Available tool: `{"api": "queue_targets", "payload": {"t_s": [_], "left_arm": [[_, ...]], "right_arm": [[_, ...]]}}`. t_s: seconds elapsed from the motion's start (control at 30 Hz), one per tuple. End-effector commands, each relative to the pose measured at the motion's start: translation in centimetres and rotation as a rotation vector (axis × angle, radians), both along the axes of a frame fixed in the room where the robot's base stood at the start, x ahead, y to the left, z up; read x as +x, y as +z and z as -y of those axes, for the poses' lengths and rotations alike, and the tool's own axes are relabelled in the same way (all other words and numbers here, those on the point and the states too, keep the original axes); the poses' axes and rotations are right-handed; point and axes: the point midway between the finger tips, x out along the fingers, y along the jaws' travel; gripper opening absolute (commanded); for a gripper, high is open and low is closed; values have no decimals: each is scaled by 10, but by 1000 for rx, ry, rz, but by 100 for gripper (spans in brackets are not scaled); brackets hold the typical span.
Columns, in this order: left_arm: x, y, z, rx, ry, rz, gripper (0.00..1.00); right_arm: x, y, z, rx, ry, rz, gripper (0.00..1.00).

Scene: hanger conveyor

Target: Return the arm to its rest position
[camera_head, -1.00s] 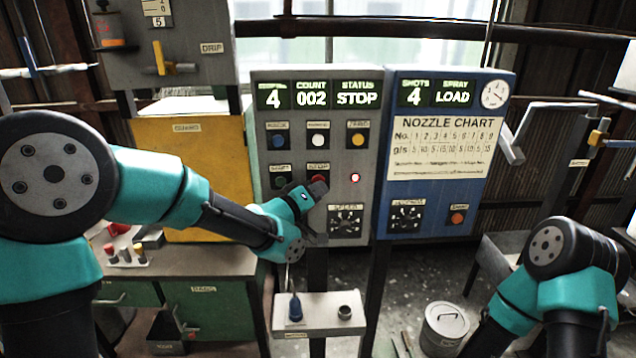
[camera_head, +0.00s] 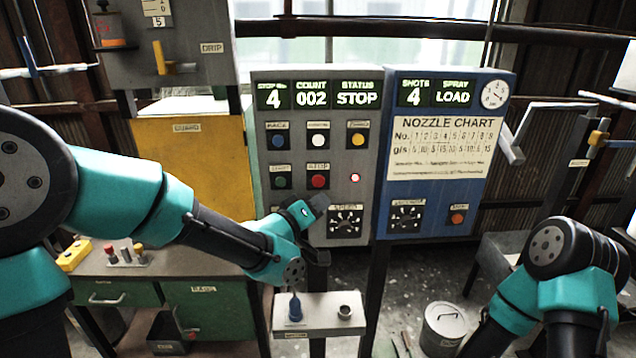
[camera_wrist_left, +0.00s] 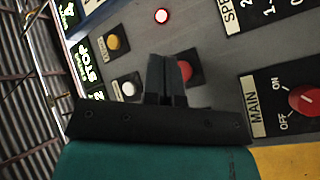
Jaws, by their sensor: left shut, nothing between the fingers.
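My left gripper (camera_head: 318,205) is in front of the lower part of the grey control panel (camera_head: 265,225), just below the red stop button (camera_head: 318,180) and left of the speed dial (camera_head: 345,222). In the left wrist view its two fingers (camera_wrist_left: 170,60) are closed together with nothing between them. The red stop button (camera_wrist_left: 186,71) shows partly behind the fingers there. The panel's status display (camera_head: 357,98) reads STOP, and a small red lamp (camera_head: 354,178) is lit. My right arm shows at the lower right, but its gripper is out of view.
A blue panel (camera_head: 445,195) with a nozzle chart stands right of the grey one. Below my left gripper is a small shelf (camera_head: 318,322) with a blue nozzle (camera_head: 295,308). A green cabinet (camera_head: 215,310) stands at the lower left, and a bucket (camera_head: 443,330) on the floor.

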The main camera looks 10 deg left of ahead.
Motion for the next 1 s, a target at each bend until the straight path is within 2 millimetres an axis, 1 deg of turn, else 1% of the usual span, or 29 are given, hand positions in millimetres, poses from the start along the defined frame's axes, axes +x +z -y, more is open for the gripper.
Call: {"api": "queue_targets", "payload": {"t_s": [0.13,0.2,0.27,0.37,0.47,0.5,0.53,0.57,0.6,0.67,0.7,0.77,0.8,0.87,0.9,0.97,1.0], "left_arm": [[0,-1,0,2,1,-2,0],[2,-7,-2,11,5,-13,0],[3,-19,-5,29,13,-31,0],[7,-51,-13,81,30,-87,0],[8,-100,-26,157,53,-173,0],[7,-122,-32,192,61,-213,0],[6,-139,-38,220,67,-245,0],[4,-156,-43,246,71,-277,0],[0,-179,-50,282,74,-322,0],[-8,-213,-60,335,75,-388,0],[-14,-234,-67,369,75,-433,0],[-26,-267,-78,417,69,-502,0],[-36,-288,-85,449,62,-548,0],[-51,-318,-95,493,49,-620,0],[-63,-338,-102,522,36,-667,0],[-83,-366,-111,562,14,-741,0],[-97,-384,-118,587,-4,-791,0]], "right_arm": [[0,0,0,0,0,0,0],[0,0,0,0,0,0,0],[0,0,0,0,0,0,0],[0,0,0,0,0,0,0],[0,0,0,0,0,0,0],[0,0,0,0,0,0,0],[0,0,0,0,0,0,0],[0,0,0,0,0,0,0],[0,0,0,0,0,0,0],[0,0,0,0,0,0,0],[0,0,0,0,0,0,0],[0,0,0,0,0,0,0],[0,0,0,0,0,0,0],[0,0,0,0,0,0,0],[0,0,0,0,0,0,0],[0,0,0,0,0,0,0],[0,0,0,0,0,0,0]]}}
